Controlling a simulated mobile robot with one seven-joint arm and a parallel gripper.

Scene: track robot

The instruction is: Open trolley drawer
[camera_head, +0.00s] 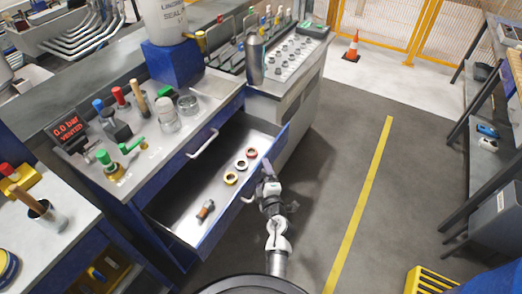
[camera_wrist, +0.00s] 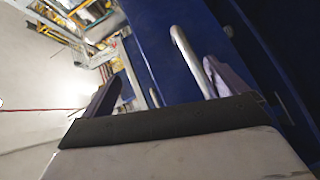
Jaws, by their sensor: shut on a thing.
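The trolley drawer (camera_head: 190,188) is pulled well out below the worktop, and its inside is in plain view. Its blue front also fills the middle of the wrist view (camera_wrist: 158,45). The pale bar handle (camera_head: 247,199) is on that front; in the wrist view the handle (camera_wrist: 186,52) runs between my fingers. My gripper (camera_head: 264,178) is at the outer face of the drawer front and is shut on the handle. In the wrist view its dark fingers (camera_wrist: 162,78) stand either side of the bar. The exact contact is partly hidden.
Rings and a small brown-and-grey part (camera_head: 205,210) lie in the drawer. Another handle (camera_head: 203,144) is on the closed front above. An orange cone (camera_head: 352,46) stands far behind. Grey floor with a yellow line (camera_head: 362,200) is clear to the right; a yellow crate (camera_head: 432,281) stands lower right.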

